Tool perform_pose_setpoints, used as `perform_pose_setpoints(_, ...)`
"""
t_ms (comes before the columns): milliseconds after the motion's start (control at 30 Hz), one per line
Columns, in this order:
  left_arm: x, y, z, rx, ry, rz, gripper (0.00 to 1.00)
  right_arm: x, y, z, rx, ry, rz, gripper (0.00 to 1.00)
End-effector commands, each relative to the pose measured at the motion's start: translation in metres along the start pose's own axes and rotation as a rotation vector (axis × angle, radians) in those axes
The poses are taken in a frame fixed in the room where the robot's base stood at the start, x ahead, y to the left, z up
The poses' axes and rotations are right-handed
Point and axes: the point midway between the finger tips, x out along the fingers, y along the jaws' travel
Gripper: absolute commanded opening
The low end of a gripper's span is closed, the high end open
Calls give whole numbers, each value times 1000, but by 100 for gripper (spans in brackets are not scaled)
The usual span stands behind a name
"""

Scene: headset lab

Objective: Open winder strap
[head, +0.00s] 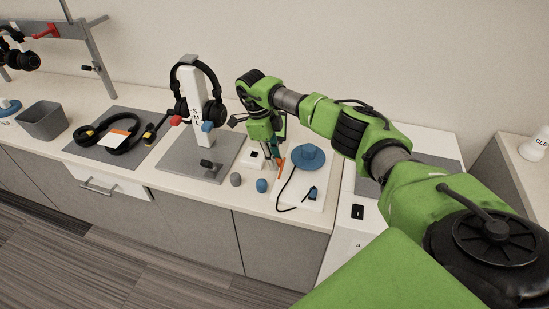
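The blue winder (309,158) sits on a white board (318,196) at the right end of the counter. An orange strip (281,168), which looks like the strap, stands at the winder's left side. A black cable (279,196) runs from there along the board to a small blue and black plug piece (311,192). My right gripper (274,158) points down just left of the winder, close to the orange strip. Its fingertips are small and partly hidden, so I cannot tell whether they touch the strip. My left gripper is out of view.
A headphone stand (197,105) on a grey plate is left of my gripper. A grey knob (236,179) and a blue knob (262,185) lie near the front edge. Headphones on a dark mat (85,153) and a grey bin (42,122) are farther left.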

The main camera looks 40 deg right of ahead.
Motion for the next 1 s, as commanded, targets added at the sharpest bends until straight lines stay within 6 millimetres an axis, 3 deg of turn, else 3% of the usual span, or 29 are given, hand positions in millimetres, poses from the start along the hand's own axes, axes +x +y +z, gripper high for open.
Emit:
perform_pose_setpoints(367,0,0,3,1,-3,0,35,-4,0,0,0,-1,-1,22)
perform_pose_setpoints(533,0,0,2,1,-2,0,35,-29,-1,1,0,-3,-3,22)
perform_pose_setpoints(800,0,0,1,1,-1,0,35,-86,-1,1,-1,-2,-2,22)
perform_pose_setpoints(1000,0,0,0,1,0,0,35,-113,-1,1,0,-1,0,22)
